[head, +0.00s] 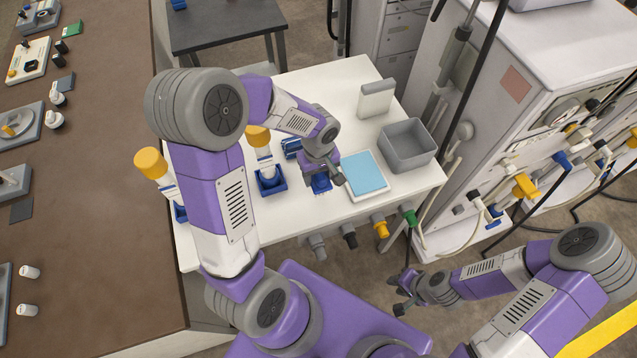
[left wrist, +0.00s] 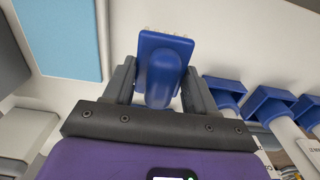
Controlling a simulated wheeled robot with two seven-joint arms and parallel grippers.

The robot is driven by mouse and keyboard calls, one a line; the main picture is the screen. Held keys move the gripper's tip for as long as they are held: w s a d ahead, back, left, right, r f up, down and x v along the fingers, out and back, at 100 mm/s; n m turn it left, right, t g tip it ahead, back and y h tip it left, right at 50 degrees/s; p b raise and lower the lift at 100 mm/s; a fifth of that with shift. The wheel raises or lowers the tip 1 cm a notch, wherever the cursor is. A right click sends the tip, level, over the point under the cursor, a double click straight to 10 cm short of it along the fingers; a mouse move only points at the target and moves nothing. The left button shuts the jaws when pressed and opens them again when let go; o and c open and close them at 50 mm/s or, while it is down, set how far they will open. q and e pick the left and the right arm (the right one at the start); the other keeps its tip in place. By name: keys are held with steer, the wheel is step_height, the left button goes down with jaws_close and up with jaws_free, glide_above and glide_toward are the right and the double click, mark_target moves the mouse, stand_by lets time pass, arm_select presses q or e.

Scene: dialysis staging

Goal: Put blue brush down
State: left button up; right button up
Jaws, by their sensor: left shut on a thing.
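The blue brush (head: 321,184) is under my left gripper (head: 330,177), over the white table (head: 310,213). In the left wrist view the blue brush (left wrist: 162,70) sits between the two fingers of the left gripper (left wrist: 160,88), with its bristle edge facing away from the palm. The left gripper is shut on it. I cannot tell whether the brush touches the table. My right gripper (head: 397,296) is off the table's front edge, at the lower right, with its fingers apart and nothing between them.
A light blue pad (head: 363,172) on a white tray lies just right of the brush. A grey bin (head: 407,155) stands farther right. Coloured connectors (head: 349,240) line the front edge.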

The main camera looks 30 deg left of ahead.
arm_select(q)
step_height(320, 180, down, 4)
steer(key=shift+f+b, duration=0.2)
steer(key=shift+b, duration=0.3)
steer(key=shift+r, duration=0.1)
steer(key=o, duration=1.4)
steer(key=shift+f, duration=0.2)
step_height(320, 180, up, 8)
steer(key=shift+a+f+p, duration=0.1)
steer(key=shift+f+p, duration=0.15)
steer(key=shift+p, duration=0.55)
